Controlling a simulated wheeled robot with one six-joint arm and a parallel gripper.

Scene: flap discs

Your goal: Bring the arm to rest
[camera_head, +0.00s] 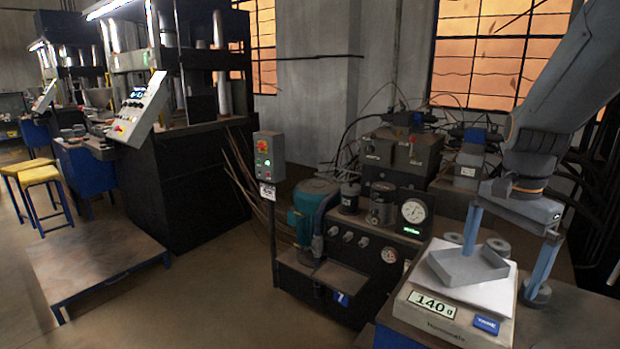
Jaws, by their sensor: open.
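My gripper (503,270) is at the right, pointing down, with its two blue fingers spread wide. One finger comes down behind the grey tray and the other to its right. Nothing shows held between them. The shallow grey tray (467,266) sits on the white plate of the scale (432,325), whose display reads 140 g. Small grey round pieces, perhaps discs, show behind the tray (498,246) and near the right fingertip (538,293). Whether the fingers touch anything is not clear.
A dark machine with gauges (415,210) and a green motor (313,205) stands left of the scale. A control box on a post (268,158) stands further left. Presses, yellow stools (40,174) and a low platform (95,262) are at the left. Floor in the lower middle is clear.

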